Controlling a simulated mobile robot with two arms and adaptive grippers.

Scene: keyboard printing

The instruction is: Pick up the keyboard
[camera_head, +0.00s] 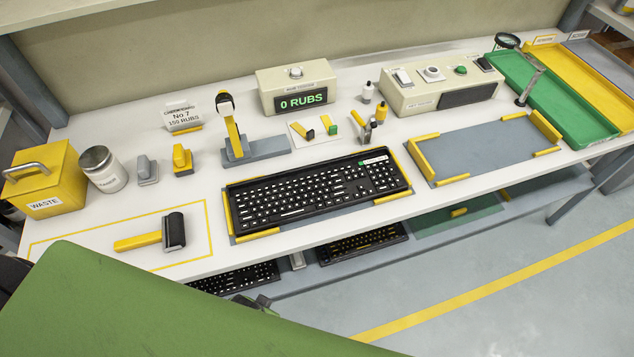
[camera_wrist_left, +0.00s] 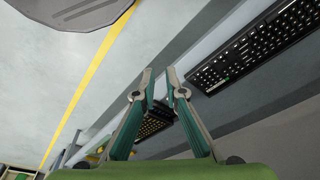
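Two more keyboards, one on the left (camera_head: 235,278) and one farther right (camera_head: 362,243), lie on the shelf below, partly hidden by the table. In the left wrist view, one keyboard (camera_wrist_left: 255,45) shows at upper right and another (camera_wrist_left: 155,120) shows beyond the fingers. My left gripper (camera_wrist_left: 159,72) is partly open, with a narrow empty gap, apart from the keyboards. My right gripper is not in view.
My green arm covers the lower left of the head view. On the table are a yellow waste box (camera_head: 45,180), a brush (camera_head: 155,235), a scanner on a stand (camera_head: 232,125), a counter box (camera_head: 297,88) and an empty mat (camera_head: 480,150). Green and yellow trays (camera_head: 560,100) stand at right.

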